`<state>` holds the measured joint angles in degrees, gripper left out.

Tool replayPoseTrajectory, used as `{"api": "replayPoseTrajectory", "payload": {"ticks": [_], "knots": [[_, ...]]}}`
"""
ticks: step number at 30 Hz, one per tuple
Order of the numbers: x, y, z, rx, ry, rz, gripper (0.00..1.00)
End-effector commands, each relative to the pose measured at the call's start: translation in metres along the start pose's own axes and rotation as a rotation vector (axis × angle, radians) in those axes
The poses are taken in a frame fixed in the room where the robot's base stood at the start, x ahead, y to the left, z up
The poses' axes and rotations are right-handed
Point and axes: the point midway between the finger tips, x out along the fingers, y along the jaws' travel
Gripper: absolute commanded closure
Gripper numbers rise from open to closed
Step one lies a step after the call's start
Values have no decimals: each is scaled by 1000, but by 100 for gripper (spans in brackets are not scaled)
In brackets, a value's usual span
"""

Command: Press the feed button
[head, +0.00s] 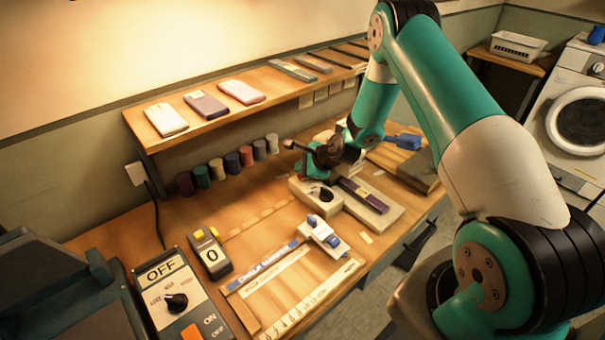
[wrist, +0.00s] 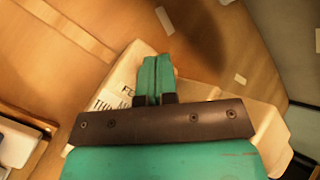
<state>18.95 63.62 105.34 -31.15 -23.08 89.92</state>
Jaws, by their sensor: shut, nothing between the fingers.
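A cream machine (head: 304,201) stands on the workbench in the head view, with a dark round part (head: 320,193) on its top. In the wrist view the cream machine (wrist: 200,91) lies under my gripper (wrist: 155,62), and printed letters starting "FE" show left of the fingers. The teal fingers are shut together and empty, over the machine's top. I cannot tell whether they touch it. In the head view my gripper (head: 333,178) is small and partly hidden by my dark wrist. I cannot make out a feed button; my gripper hides part of the machine.
An OFF/ON switch panel (head: 170,288), a counter reading 0 (head: 210,253) and a ruler jig with a slider (head: 322,232) stand nearer on the bench. Several coloured spools (head: 232,163) line the wall under a shelf (head: 190,127) bearing flat cases. A washing machine (head: 577,120) is far right.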

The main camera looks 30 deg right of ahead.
Motion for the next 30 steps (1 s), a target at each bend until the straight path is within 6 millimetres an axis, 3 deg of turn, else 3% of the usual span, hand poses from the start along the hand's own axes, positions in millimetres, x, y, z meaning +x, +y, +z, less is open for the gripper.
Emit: {"api": "replayPoseTrajectory", "payload": {"ticks": [16,30], "knots": [[-8,-6,6,0,0,-1,100],[-40,-29,29,0,-1,-2,100]]}}
